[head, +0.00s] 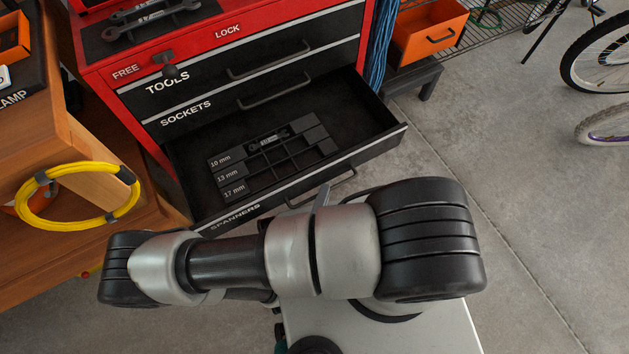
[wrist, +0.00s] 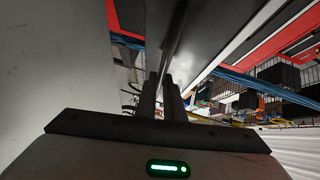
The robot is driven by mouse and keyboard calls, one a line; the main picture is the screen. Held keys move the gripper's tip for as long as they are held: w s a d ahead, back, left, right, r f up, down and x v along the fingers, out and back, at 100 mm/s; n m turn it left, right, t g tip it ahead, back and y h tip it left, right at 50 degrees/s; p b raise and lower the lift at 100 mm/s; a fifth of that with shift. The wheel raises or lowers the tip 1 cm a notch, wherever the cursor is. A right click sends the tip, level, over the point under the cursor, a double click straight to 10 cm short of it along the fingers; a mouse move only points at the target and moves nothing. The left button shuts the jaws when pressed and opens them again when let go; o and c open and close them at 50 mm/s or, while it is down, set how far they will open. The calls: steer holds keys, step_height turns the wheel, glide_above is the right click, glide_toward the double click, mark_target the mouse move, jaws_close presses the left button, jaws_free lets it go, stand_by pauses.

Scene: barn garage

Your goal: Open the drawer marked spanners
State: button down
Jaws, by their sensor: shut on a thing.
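The spanners drawer (head: 370,150) is the bottom drawer of the red tool chest (head: 120,90) and stands pulled well out. Its front bears the word SPANNERS, partly covered by my arm. Its bar handle (head: 322,190) shows partly above my arm. Inside lies a dark rack (head: 240,182) marked 10 mm, 13 mm and 17 mm, with a spanner (head: 268,141) in the 10 mm row. In the wrist view my gripper (wrist: 161,80) is shut on the dark handle bar (wrist: 176,35). The head view hides the gripper behind my arm.
The tools and sockets drawers (head: 300,55) are shut above. A lock lever (head: 168,65) sits nearer FREE than LOCK. A wooden bench with a yellow cable (head: 62,222) stands left. An orange bin (head: 425,30) and bicycle (head: 605,60) are behind right. Floor at right is clear.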

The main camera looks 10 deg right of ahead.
steer(key=shift+s+d, duration=0.25)
steer(key=shift+s, duration=0.75)
steer(key=c, duration=1.9)
jaws_free()
steer(key=shift+o, duration=0.2)
steer(key=p+v, duration=0.1)
steer(key=v, duration=1.6)
steer(key=shift+s, duration=0.25)
